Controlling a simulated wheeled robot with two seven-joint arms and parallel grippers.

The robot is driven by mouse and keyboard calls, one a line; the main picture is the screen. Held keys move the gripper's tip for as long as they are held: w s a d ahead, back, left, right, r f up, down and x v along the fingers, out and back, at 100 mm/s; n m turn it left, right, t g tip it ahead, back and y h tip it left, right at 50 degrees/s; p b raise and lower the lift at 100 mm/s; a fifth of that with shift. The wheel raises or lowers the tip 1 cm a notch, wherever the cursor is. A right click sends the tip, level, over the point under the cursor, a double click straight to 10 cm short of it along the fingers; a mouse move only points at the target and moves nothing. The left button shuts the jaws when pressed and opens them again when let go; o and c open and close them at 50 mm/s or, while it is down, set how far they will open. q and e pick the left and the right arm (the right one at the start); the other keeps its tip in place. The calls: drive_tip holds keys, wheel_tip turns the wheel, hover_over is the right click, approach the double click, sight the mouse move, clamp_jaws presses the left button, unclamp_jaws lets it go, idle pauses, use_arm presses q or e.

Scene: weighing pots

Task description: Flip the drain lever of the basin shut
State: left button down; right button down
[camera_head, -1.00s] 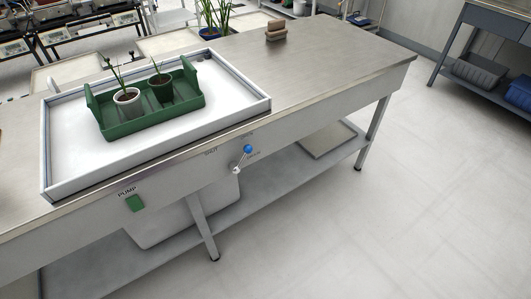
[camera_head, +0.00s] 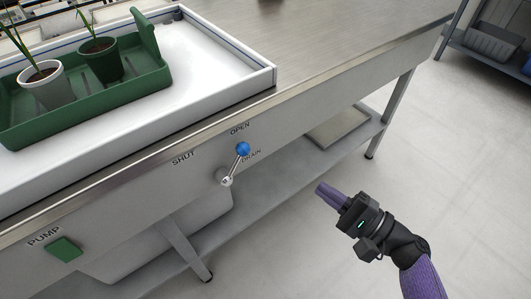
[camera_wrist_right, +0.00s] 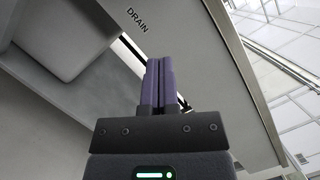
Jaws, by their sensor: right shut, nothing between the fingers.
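The drain lever (camera_head: 234,165) is on the front panel of the bench. Its blue ball knob (camera_head: 243,149) points up and to the right, toward the OPEN label (camera_head: 240,129). The SHUT label (camera_head: 183,158) is to its left. The white basin (camera_head: 215,87) sits above on the bench top. My right gripper (camera_head: 321,188) is shut and empty, to the right of the lever and apart from it. In the right wrist view my fingers (camera_wrist_right: 158,62) are together near the DRAIN label (camera_wrist_right: 138,20); the lever does not show there. My left gripper is not in view.
A green tray (camera_head: 130,97) with two potted plants stands in the basin. A lower shelf (camera_head: 275,190) and a bench leg (camera_head: 188,250) are below. The floor at right is clear.

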sight(235, 163)
drive_tip(key=x, duration=0.4)
drive_tip(key=s+a+r+b+x, duration=0.1)
drive_tip(key=x, duration=0.3)
drive_tip(key=s+x, duration=0.1)
drive_tip(key=x, duration=0.4)
drive_tip(key=shift+s+a+r, duration=0.1)
drive_tip(key=shift+a+r, duration=0.05)
drive_tip(key=shift+r, duration=0.1)
